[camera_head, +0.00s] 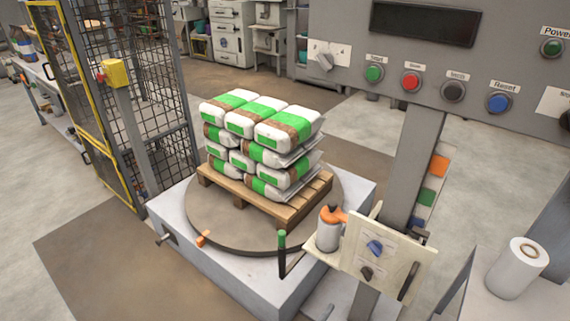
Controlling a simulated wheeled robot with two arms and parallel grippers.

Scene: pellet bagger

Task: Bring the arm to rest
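Neither of my arms and neither of my grippers shows in the head view. A pallet (236,198) stacked with white and green bags (254,119) sits on a round turntable (205,214) in the middle of the view. The turntable is set on a grey base (262,287). A grey control panel (340,15) with a dark display (425,22) and several buttons stands at the upper right.
A wire-mesh fence (165,110) with a yellow-framed gate (75,100) stands on the left. A small plate with knobs (390,258) and an orange-topped bottle (328,230) are at the front right. A white roll (517,268) stands at the lower right. Floor is clear at lower left.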

